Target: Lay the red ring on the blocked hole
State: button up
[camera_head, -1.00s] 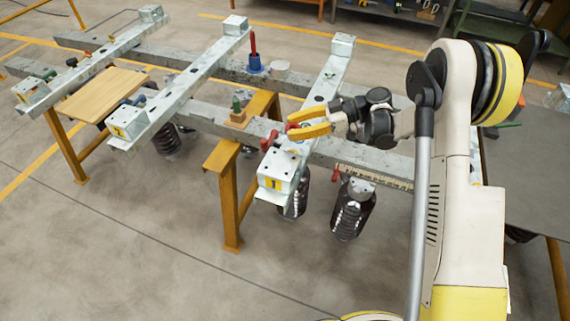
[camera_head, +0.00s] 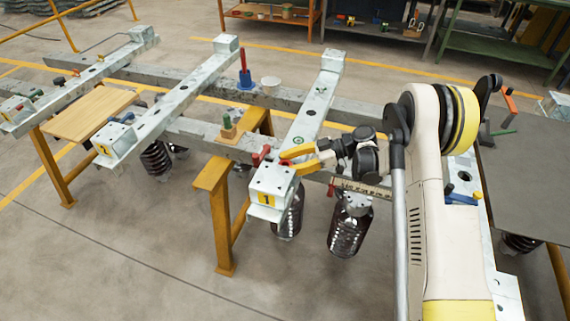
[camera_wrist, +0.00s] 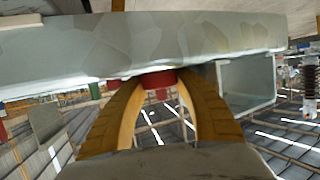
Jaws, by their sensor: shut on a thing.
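My gripper (camera_head: 284,160) has two yellow fingers and is near the numbered end of the beam marked 1 (camera_head: 318,98). In the wrist view my gripper (camera_wrist: 158,92) is shut on a red piece, taken as the red ring (camera_wrist: 158,78), held between the fingertips. The ring is close to the beam's pale metal face (camera_wrist: 180,40); I cannot tell whether they touch. Dark holes run along the beam top, and a green ring-like mark (camera_head: 298,139) lies around one. Which hole is blocked is unclear.
Red clamp-like parts (camera_head: 262,155) stand beside the beam, left of my gripper. A wooden block with a green-topped piece (camera_head: 228,131), a blue base with a red post (camera_head: 245,80) and a white round piece (camera_head: 271,83) stand on the grey cross rails.

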jog(key=o, duration=0.6)
jog(key=shift+o, duration=0.2)
